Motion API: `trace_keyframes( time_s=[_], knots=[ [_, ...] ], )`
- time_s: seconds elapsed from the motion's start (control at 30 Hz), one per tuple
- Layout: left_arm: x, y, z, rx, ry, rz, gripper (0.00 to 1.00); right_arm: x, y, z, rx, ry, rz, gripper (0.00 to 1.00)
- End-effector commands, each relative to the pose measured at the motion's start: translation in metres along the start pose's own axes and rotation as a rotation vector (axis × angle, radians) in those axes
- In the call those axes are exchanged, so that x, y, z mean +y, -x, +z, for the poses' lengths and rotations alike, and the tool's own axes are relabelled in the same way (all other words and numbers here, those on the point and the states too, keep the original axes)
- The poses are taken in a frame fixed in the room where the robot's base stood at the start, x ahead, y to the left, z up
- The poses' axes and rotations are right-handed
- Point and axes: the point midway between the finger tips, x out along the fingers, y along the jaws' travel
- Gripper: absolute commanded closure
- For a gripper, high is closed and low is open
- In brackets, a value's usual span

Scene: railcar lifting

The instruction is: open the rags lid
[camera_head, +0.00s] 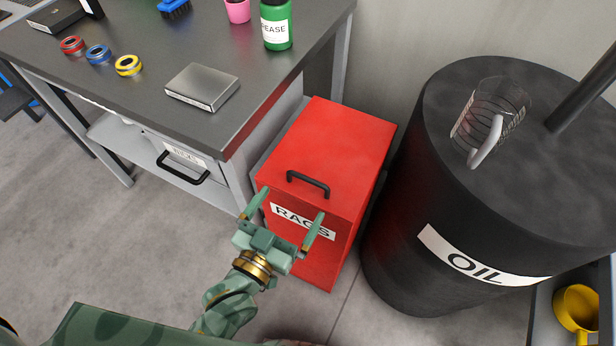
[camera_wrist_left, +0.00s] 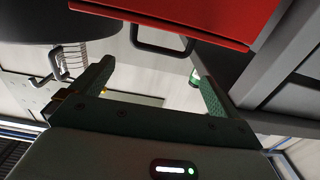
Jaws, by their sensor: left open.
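The red rags bin (camera_head: 318,262) stands on the floor between the workbench and the oil drum. Its flat red lid (camera_head: 335,145) lies closed on top, with a black bar handle (camera_head: 308,184) near the front edge. A white RAGS label is on its front, partly covered by my gripper. My left gripper (camera_head: 283,218) is open and empty in front of the bin, its fingers pointing toward the handle and apart from it. In the left wrist view the handle (camera_wrist_left: 160,48) shows beyond and between the open fingers, below the red lid edge (camera_wrist_left: 190,25). My right gripper is not in view.
A grey workbench (camera_head: 130,85) with a drawer (camera_head: 180,165) stands to the left. A silver box (camera_head: 202,88) lies near its edge. A black oil drum (camera_head: 400,230) with a clear measuring jug (camera_head: 490,118) on top stands close on the right. The floor at front left is open.

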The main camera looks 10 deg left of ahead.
Motion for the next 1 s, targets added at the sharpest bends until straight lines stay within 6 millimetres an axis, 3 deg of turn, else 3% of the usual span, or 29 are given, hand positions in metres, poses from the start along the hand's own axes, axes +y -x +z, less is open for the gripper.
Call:
trace_keyframes(
  time_s=[0.1,0.3,0.5,0.77,0.87,1.0],
  knots=[
    [0.0,-0.032,0.004,0.001,0.002,-0.001,0.0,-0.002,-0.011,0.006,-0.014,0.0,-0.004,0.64],
    [0.0,-0.069,0.004,-0.002,0.001,0.0,0.0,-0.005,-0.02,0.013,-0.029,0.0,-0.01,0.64],
    [0.0,-0.085,0.002,-0.002,0.002,0.0,0.0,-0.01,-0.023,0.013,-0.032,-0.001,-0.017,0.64],
    [0.0,-0.087,0.001,-0.003,0.001,0.0,0.0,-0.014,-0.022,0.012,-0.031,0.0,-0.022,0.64],
    [0.0,-0.086,0.001,-0.003,0.001,0.0,0.22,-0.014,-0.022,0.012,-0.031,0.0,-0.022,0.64],
    [0.0,-0.086,0.001,-0.003,0.0,0.0,0.59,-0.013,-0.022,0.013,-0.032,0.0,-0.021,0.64]
  ],
)
